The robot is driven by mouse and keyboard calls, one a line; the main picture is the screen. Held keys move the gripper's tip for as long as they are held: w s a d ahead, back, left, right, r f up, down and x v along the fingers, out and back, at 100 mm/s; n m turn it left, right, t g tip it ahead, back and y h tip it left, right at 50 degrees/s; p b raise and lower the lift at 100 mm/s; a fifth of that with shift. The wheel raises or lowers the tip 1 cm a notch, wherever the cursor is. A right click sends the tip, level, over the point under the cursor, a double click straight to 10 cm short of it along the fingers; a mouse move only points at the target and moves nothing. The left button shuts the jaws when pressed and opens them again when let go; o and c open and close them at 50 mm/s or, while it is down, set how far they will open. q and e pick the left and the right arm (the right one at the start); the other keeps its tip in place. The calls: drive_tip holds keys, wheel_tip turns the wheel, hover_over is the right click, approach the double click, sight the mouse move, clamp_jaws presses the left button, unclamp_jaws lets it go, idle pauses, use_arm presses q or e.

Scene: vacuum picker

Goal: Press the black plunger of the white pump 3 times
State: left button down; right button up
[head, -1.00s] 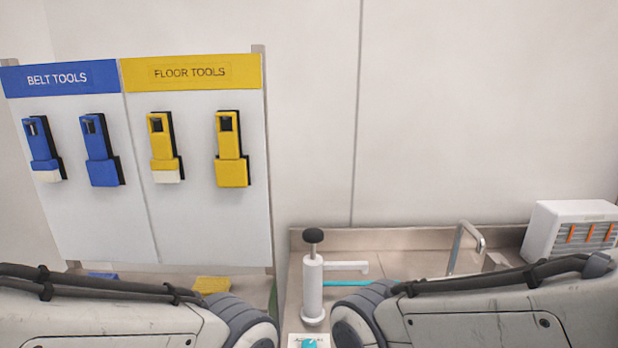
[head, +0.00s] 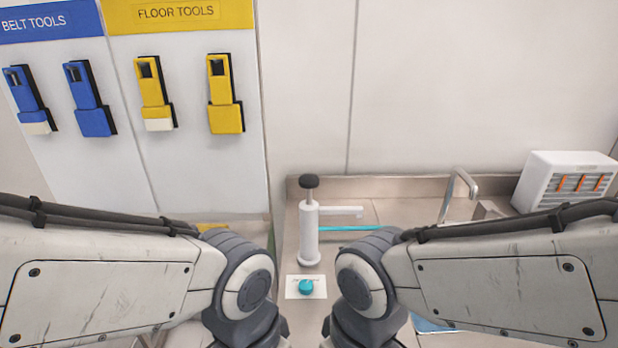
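The white pump (head: 309,236) stands upright on the counter near the middle of the head view. Its black plunger (head: 309,181) sits on top, raised above the white body. Its white spout points right. My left arm comes in from the left and my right arm from the right. Both bend downward in front of the counter, with the pump visible between and beyond them. Neither gripper shows; both are below the lower edge of the picture. Nothing touches the pump in this view.
A small teal object (head: 306,286) lies on a white card (head: 291,293) in front of the pump. A metal tap (head: 458,184) and a white slotted box (head: 567,181) stand at right. A tool board (head: 200,170) with blue and yellow tools stands at left. A teal strip lies behind the pump.

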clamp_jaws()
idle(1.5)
